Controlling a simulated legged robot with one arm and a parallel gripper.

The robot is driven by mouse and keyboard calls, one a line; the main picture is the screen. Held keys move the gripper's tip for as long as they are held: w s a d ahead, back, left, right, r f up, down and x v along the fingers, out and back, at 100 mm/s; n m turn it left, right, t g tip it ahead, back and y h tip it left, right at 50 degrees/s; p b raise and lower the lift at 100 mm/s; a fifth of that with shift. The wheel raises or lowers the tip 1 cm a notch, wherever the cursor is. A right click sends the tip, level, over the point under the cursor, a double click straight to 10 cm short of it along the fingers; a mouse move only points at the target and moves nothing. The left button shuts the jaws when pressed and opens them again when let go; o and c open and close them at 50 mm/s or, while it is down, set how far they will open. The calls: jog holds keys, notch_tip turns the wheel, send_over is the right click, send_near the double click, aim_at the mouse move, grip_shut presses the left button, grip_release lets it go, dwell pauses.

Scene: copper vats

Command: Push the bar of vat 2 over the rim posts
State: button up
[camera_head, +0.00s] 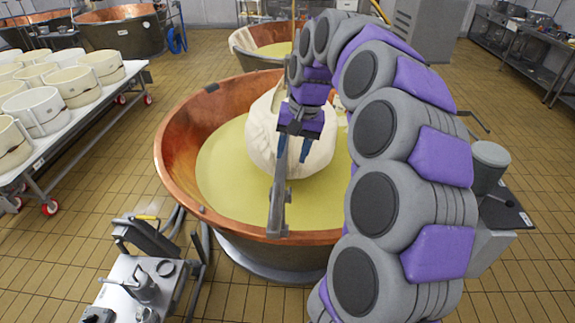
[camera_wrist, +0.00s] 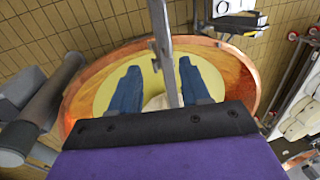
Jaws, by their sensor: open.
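The large copper vat (camera_head: 185,140) stands in the middle of the head view, partly filled with yellow liquid (camera_head: 225,175). A pale cloth bundle (camera_head: 262,140) bulges out of the liquid. A grey metal bar (camera_head: 277,205) runs from the near rim inward in front of the bundle; its far part is hidden behind my gripper. In the wrist view the bar (camera_wrist: 162,35) passes between my two blue fingers. My gripper (camera_head: 296,158) is open above the vat, close to the bundle and bar; it also shows in the wrist view (camera_wrist: 160,75). I cannot tell whether it touches the bar.
A wheeled table (camera_head: 95,105) with several white moulds stands at left. A small cart (camera_head: 125,285) with tools is at front left. Another vat (camera_head: 240,48) stands behind, and a grey post (camera_head: 490,165) at right. Tiled floor between them is partly clear.

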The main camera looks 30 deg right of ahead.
jog(key=shift+s+r, duration=0.15)
jog(key=shift+r, duration=0.85)
jog(key=shift+d, duration=0.1)
jog(key=s+a+f+n+g+b, duration=0.1)
jog(key=s+a+f+n+b, duration=0.2)
jog(key=s+a, duration=0.4)
jog(key=s+a+f+n+b, duration=0.2)
jog(key=s+a+f, duration=0.3)
jog(key=a, duration=0.3)
jog(key=s+a+f+n+g+h+b, duration=0.1)
jog(key=s+a+f+b, duration=0.1)
jog(key=s+f, duration=0.5)
jog(key=s+a+f+n+g+b, duration=0.1)
jog(key=s+a+f+b, duration=0.1)
jog(key=s+f, duration=0.4)
jog(key=s, duration=0.4)
jog(key=shift+f+h, duration=0.4)
jog(key=shift+a, duration=0.1)
